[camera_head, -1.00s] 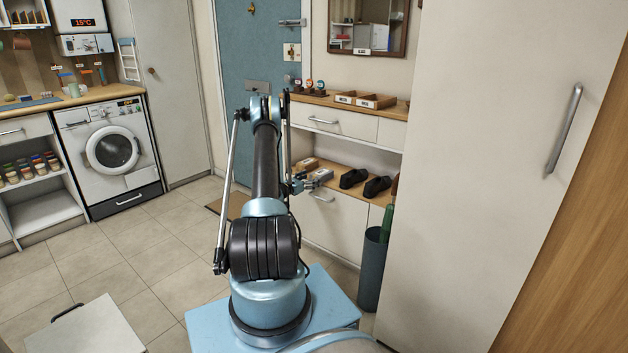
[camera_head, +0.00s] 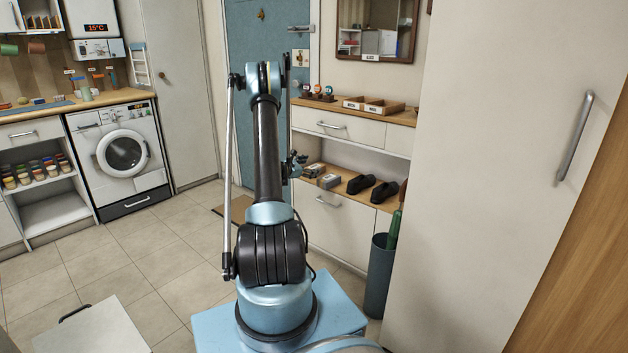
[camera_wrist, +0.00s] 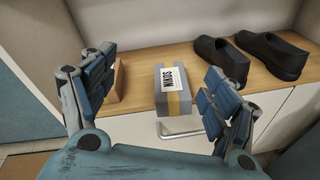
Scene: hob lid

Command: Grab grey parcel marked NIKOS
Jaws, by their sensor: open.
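The grey parcel (camera_wrist: 173,90) has a white label reading NIKOS and a yellow-brown band. It lies on the wooden shelf of the hall cabinet, near the front edge. It also shows in the head view (camera_head: 328,181), just right of my gripper (camera_head: 297,163). In the wrist view my gripper (camera_wrist: 160,64) is open and empty. Its fingers stand apart on either side of the parcel in the picture, with the parcel nearer the right finger. No contact shows.
A brown box (camera_wrist: 117,82) lies left of the parcel, partly behind the left finger. Black shoes (camera_wrist: 270,55) stand to the right on the shelf. A drawer handle (camera_wrist: 180,130) juts out below the shelf edge. The cabinet's upper drawers (camera_head: 340,127) overhang the shelf.

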